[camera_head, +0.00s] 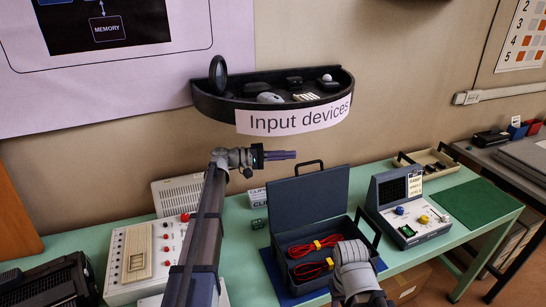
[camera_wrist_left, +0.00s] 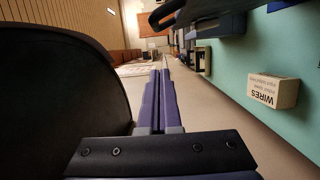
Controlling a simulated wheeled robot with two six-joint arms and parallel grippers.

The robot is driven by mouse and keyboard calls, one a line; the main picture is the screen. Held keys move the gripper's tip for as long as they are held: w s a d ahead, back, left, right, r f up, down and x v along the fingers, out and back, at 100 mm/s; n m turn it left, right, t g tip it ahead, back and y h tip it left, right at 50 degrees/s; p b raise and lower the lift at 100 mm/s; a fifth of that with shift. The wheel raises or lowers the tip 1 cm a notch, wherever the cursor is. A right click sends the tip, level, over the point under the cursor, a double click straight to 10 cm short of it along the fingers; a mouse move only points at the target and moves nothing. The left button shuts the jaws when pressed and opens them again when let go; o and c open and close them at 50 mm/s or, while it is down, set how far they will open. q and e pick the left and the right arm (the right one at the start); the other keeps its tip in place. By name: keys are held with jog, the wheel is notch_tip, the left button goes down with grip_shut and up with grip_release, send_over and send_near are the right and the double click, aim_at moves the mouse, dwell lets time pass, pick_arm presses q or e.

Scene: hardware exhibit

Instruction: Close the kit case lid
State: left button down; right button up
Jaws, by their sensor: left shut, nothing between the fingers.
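The dark grey kit case (camera_head: 288,268) stands on the green table with its lid (camera_head: 308,196) raised, about upright at the back. A black handle (camera_head: 309,164) tops the lid. Red cables (camera_head: 312,247) with yellow ties lie in the case. My left gripper (camera_head: 292,155) is shut and empty, above and behind the lid's left top corner, under the shelf and apart from the lid. Its purple fingers also show together in the left wrist view (camera_wrist_left: 158,88). My right arm reaches over the case's front right; its gripper is out of sight.
The "Input devices" shelf (camera_head: 285,118) juts from the wall just above my left gripper. A grey console (camera_head: 408,208) stands right of the case and a white panel (camera_head: 143,260) with red knobs left. A WIRES box (camera_wrist_left: 272,92) sits on the table.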

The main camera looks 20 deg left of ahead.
pick_arm(q)
jog(key=s+d, duration=0.3)
jog(key=shift+d, duration=0.15)
dwell(0.5)
